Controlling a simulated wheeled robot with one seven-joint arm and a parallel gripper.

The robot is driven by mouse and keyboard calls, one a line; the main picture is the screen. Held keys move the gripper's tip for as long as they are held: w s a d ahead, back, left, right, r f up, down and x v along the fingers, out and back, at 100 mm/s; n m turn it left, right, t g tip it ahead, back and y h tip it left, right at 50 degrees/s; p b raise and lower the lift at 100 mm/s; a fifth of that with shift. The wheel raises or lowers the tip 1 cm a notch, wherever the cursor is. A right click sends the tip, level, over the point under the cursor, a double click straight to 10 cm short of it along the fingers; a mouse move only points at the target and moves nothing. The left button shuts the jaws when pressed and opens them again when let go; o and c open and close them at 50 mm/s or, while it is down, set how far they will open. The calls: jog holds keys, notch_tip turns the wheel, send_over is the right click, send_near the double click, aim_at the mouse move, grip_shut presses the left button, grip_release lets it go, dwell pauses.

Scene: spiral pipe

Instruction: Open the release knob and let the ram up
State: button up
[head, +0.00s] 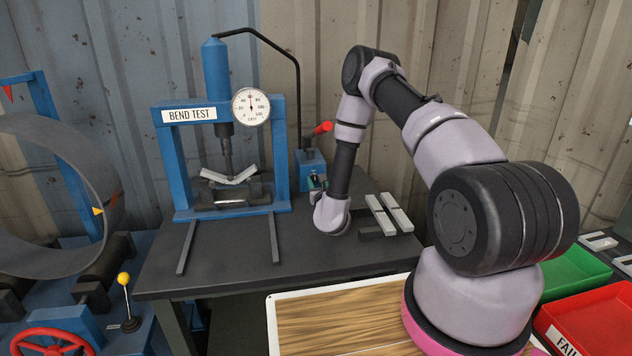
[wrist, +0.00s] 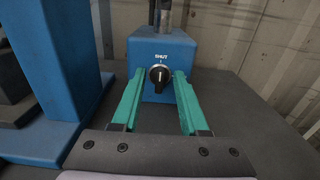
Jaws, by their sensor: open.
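The black release knob (wrist: 159,76) is on the front of the blue pump box (wrist: 162,50), under the word SHUT. Its pale mark looks close to upright. My gripper (wrist: 159,82) is open, with one teal finger on each side of the knob and gaps showing between. Contact with the box face is unclear. In the head view, the pump box (head: 311,160) stands right of the blue press, and my arm partly hides its front. The ram (head: 227,146) is lowered over a bent pale strip (head: 229,177); whether they touch is hard to tell.
The press frame (head: 280,160) stands close left of the pump; its post (wrist: 75,60) fills the wrist view's left side. A red pump handle (head: 322,128) rises above the box. The gauge (head: 251,107) hangs on the frame.

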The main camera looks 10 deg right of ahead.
jog(key=shift+w, duration=0.45)
grip_shut()
